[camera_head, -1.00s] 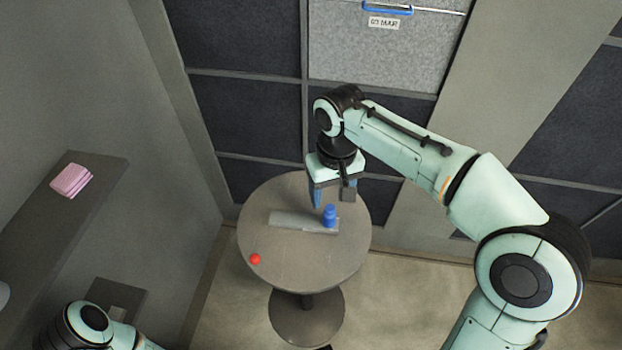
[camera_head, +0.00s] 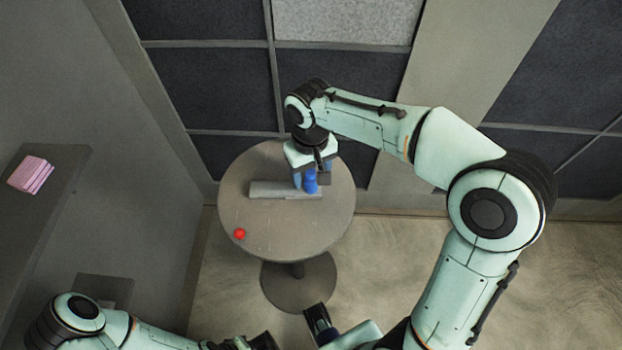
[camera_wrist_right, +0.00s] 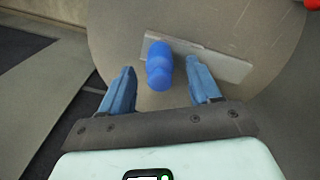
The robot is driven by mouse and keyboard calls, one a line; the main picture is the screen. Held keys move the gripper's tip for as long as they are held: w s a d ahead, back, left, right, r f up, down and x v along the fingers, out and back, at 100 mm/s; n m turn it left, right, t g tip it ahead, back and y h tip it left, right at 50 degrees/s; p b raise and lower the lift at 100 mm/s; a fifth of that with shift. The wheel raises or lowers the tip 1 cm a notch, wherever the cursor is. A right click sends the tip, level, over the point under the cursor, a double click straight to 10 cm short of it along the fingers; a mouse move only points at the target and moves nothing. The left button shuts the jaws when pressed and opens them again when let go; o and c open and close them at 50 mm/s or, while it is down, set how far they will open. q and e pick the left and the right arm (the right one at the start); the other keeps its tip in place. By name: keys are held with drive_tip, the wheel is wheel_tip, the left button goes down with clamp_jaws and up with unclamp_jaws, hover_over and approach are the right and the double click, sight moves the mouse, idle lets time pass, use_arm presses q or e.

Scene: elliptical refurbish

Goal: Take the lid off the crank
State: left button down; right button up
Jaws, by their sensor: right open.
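The crank seems to be a flat grey bar (camera_head: 268,189) lying on the round table, with an upright blue knob-like piece (camera_head: 311,184) at its right end. I cannot tell which part is the lid. My right gripper (camera_head: 309,179) is pointed down over the blue piece. In the right wrist view, the open gripper (camera_wrist_right: 161,70) has a blue finger on either side of the blue piece (camera_wrist_right: 158,68), with gaps showing. The grey bar also shows there (camera_wrist_right: 218,64). My left arm is low in the head view; its gripper's opening is unclear.
The round brown table (camera_head: 300,228) has a small red ball (camera_head: 239,234) at its front left. Panelled walls stand close behind. A shelf (camera_head: 62,185) at the left holds a folded pink cloth (camera_head: 31,175). The table's front is mostly clear.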

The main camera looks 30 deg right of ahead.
sight(310, 171)
wheel_tip(310, 171, down, 3)
drive_tip(key=shift+r, duration=0.1)
drive_tip(key=c, duration=1.1)
use_arm(q)
drive_tip(key=shift+f, duration=0.2)
use_arm(e)
drive_tip(key=shift+o, duration=0.2)
drive_tip(key=shift+r, duration=0.2)
